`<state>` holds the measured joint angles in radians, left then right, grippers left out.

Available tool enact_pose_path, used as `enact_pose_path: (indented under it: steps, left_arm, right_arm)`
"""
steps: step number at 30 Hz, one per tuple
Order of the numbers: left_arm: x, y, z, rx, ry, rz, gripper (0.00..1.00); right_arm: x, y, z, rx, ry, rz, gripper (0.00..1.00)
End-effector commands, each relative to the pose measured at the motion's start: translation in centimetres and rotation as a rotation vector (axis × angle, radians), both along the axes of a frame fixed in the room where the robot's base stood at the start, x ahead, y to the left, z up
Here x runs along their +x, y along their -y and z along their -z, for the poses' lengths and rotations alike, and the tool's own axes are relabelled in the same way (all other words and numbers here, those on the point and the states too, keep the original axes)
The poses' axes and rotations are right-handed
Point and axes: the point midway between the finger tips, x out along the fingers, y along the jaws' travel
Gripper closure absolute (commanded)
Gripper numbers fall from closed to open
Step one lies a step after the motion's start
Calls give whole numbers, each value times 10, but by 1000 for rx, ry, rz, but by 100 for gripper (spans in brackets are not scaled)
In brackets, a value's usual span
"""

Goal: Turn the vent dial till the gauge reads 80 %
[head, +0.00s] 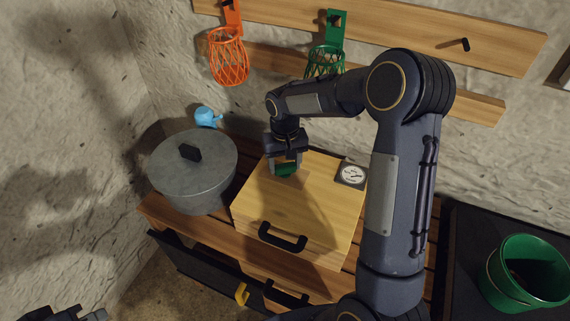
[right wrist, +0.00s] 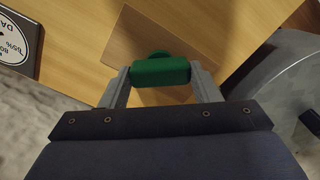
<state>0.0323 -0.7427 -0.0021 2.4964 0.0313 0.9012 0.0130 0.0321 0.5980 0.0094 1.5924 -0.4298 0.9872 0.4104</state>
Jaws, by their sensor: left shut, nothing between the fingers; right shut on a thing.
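The green vent dial (head: 286,170) is on top of the pale wooden box (head: 262,208). My right gripper (head: 285,163) reaches down from above and is shut on it. In the right wrist view the dial's green grip (right wrist: 160,72) sits between both fingers. The gauge (head: 351,174), a white round face in a dark square frame, is on the box top to the right of the dial. Its needle is too small to read. In the right wrist view only a corner of the gauge (right wrist: 18,40) shows. My left gripper (head: 90,314) is shut and empty at the bottom left edge, partly cut off.
A lidded grey pot (head: 190,180) stands left of the box, with a blue watering can (head: 207,117) behind. A green bucket (head: 523,273) stands at the right. Orange (head: 229,56) and green (head: 324,62) baskets hang on the wall. A black handle (head: 283,238) is on the box front.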

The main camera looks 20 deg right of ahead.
Motion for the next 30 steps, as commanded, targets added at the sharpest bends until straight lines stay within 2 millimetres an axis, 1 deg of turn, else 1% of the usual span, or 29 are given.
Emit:
enact_pose_path:
  steps: [3, 9, 24, 25, 29, 30]
  left_arm:
    - [0, 0, 2, 0, 0, 0, 100]
    - [0, 0, 3, 0, 0, 0, 100]
    - [0, 0, 3, 0, 0, 0, 100]
    - [0, 0, 3, 0, 0, 0, 100]
    - [0, 0, 3, 0, 0, 0, 100]
    - [0, 0, 3, 0, 0, 0, 100]
  right_arm:
    - [0, 0, 0, 0, 0, -56, 66]
    - [0, 0, 0, 0, 0, -114, 66]
    - [0, 0, 0, 0, 1, -132, 66]
    - [0, 0, 0, 0, 1, -132, 41]
    - [0, 0, 0, 0, 1, -132, 24]
    - [0, 0, 0, 0, 1, -132, 22]
